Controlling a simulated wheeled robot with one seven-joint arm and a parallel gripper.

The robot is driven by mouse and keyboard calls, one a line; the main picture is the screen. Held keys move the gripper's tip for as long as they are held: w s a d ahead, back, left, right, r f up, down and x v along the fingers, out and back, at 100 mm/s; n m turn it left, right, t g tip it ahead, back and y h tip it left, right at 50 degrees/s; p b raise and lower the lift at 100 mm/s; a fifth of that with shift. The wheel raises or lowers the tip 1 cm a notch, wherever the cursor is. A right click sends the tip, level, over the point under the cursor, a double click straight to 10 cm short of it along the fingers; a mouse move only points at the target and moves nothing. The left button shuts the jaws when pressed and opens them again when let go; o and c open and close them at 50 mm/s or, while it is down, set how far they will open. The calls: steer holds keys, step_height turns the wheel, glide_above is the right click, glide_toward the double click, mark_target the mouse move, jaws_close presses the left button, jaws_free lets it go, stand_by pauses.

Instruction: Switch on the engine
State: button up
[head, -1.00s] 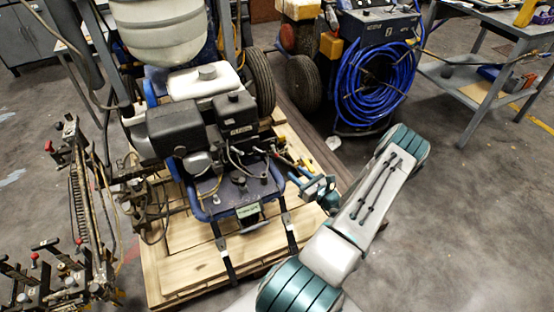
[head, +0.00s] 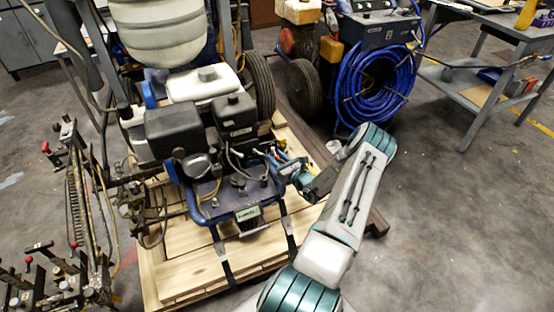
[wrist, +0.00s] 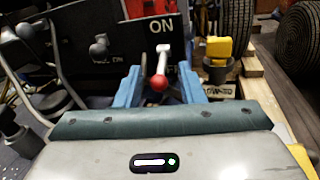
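The engine (head: 234,118) sits on the blue-framed line striper, with black boxes and a white tank (head: 203,85) on top. In the wrist view, a lever with a red ball end (wrist: 158,83) hangs from a dark panel (wrist: 90,45) below a white "ON" label (wrist: 162,25). My gripper (wrist: 159,88) is open, with one blue finger on each side of the lever. I cannot tell whether either finger touches it. In the head view my gripper (head: 286,168) is at the engine's right side, and the lever cannot be made out there.
A grey knob (wrist: 98,46) is left of the lever, and a yellow-capped fitting (wrist: 218,48) is close on the right. The striper stands on a wooden pallet (head: 185,262). A blue hose coil (head: 378,85) and a workbench (head: 490,65) stand behind at right. Floor at right is clear.

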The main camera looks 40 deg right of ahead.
steer(key=shift+w, duration=0.1)
jaws_close()
steer(key=shift+r+p, duration=0.2)
steer(key=shift+p, duration=0.1)
steer(key=r+g+p, duration=0.1)
steer(key=p, duration=0.1)
steer(key=shift+g+p, duration=0.3)
steer(key=shift+r+m+g+p, duration=0.3)
steer(key=shift+g+p, duration=0.4)
steer(key=shift+p, duration=0.35)
steer(key=g+p, duration=0.2)
steer(key=r+g+p, duration=0.1)
steer(key=g+p, duration=0.1)
steer(key=shift+r+m+y, duration=0.1)
steer(key=shift+m+y, duration=0.2)
steer(key=shift+m, duration=0.1)
steer(key=shift+d+r+g+p, duration=0.1)
steer(key=shift+r+g+p, duration=0.15)
steer(key=shift+g+p, duration=0.95)
steer(key=shift+m+g+p, duration=0.3)
steer(key=shift+p, duration=0.1)
